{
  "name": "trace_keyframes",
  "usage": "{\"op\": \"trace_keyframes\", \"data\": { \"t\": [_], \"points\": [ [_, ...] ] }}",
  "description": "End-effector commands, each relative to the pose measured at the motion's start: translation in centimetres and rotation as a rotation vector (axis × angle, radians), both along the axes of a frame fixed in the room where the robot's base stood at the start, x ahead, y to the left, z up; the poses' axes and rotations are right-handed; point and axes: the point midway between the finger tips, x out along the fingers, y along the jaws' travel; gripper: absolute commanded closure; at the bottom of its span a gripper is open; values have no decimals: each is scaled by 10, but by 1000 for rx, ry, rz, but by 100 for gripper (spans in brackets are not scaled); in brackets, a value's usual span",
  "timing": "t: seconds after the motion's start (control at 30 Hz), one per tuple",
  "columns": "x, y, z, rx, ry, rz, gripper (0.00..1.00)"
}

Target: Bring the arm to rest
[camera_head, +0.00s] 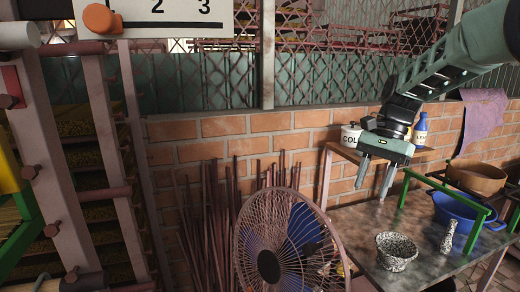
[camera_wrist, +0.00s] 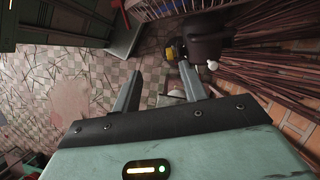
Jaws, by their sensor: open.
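My gripper (camera_head: 375,177) is open and empty in the head view. It hangs at the end of my dark green arm, which reaches in from the upper right.
A speckled mortar (camera_head: 397,251), a pestle (camera_head: 448,237) and a blue basin (camera_head: 463,214) in a green frame stand on the table. A fan (camera_head: 290,245) stands left of it. Behind are a small shelf (camera_head: 345,153) with containers and a brick wall (camera_head: 220,150).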

Motion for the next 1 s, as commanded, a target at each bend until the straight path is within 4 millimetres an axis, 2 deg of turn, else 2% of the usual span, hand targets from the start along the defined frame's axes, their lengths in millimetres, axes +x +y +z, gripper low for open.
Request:
{"op": "trace_keyframes", "data": {
  "t": [0.37,0.57,0.67,0.77,0.8,0.9,1.0],
  "points": [
    [-43,44,-16,28,-72,214,57],
    [-89,77,-32,41,-142,427,57],
    [-122,96,-44,46,-191,575,57],
    [-169,114,-61,46,-256,783,57],
    [-191,120,-70,43,-287,883,57],
    [-243,126,-92,30,-365,1135,57],
    [-281,123,-110,13,-420,1332,57]
  ]
}}
